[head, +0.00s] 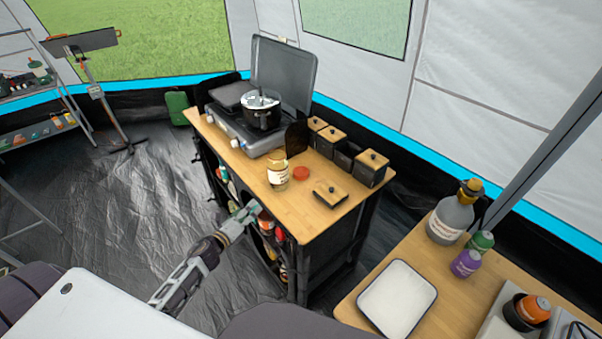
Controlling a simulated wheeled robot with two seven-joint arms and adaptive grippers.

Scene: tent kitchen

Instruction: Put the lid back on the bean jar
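A small glass jar (278,176) with a pale label and tan contents or top stands upright on the wooden counter; its label is too small to read. A round red lid (301,173) lies flat on the counter just right of it. A square wooden lid (330,191) with a dark knob lies nearer the counter's right front edge. Behind it, one dark canister (346,156) in a row shows no wooden lid. Which container holds beans I cannot tell. My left gripper (251,211) is in front of the counter, below its top, apart from the jar; its fingers are too small to read.
Several wooden-lidded canisters (371,166) line the counter's back right. A camping stove (234,122) with a pot (262,113) fills its far left. Shelves with goods are below the counter (300,222). A second table at right holds a white tray (398,299) and bottles.

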